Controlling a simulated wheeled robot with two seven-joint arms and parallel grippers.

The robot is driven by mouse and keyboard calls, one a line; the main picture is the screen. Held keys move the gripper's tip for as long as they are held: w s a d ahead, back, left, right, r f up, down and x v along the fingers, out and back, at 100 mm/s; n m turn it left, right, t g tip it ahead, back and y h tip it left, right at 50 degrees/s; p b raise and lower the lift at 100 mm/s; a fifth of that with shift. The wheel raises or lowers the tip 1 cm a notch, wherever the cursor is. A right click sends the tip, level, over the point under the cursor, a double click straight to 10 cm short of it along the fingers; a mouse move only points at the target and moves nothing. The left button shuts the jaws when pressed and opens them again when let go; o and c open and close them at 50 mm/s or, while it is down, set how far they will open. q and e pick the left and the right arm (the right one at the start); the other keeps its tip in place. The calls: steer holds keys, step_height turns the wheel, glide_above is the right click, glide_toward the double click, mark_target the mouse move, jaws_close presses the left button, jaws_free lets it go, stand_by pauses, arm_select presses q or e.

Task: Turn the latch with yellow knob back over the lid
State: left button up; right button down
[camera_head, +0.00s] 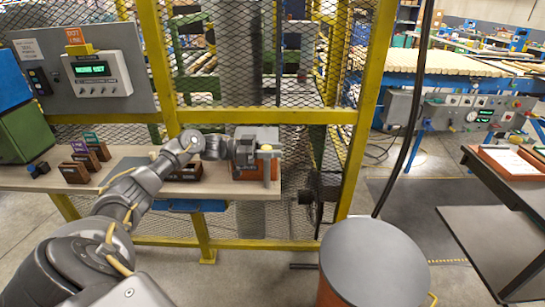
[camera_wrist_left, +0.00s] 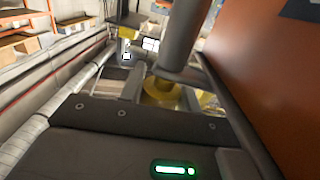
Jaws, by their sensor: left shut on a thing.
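An orange box (camera_head: 244,187) with a grey lid (camera_head: 266,132) stands at the right end of the wooden bench. A pale yellow knob (camera_head: 265,147) shows at the box's front, with a grey upright bar (camera_head: 267,172) below it. My left gripper (camera_head: 253,152) reaches in from the left and is shut at the knob. In the left wrist view, a yellow round part (camera_wrist_left: 160,90) shows beyond the dark gripper body, partly hidden by a grey bar. The orange box side (camera_wrist_left: 265,75) fills the right. My right gripper is out of view.
Small brown holders (camera_head: 88,162) stand on the left of the bench (camera_head: 40,181). A yellow-framed mesh fence (camera_head: 295,117) rises behind it. A grey-topped round drum (camera_head: 375,258) stands at the front right. Grey floor is open between bench and drum.

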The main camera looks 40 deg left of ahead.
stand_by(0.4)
arm_select(q)
steer(key=o, duration=1)
steer(key=shift+d, duration=0.1)
steer(key=shift+c, duration=0.2)
steer(key=shift+s+a+f, duration=0.15)
steer(key=shift+s+a, duration=0.05)
steer(key=shift+a, duration=0.2)
steer(key=b+v, duration=0.3)
steer(key=v, duration=0.6)
steer(key=shift+s+a+b, duration=0.25)
steer(key=shift+a+b, duration=0.05)
steer(key=shift+b, duration=0.05)
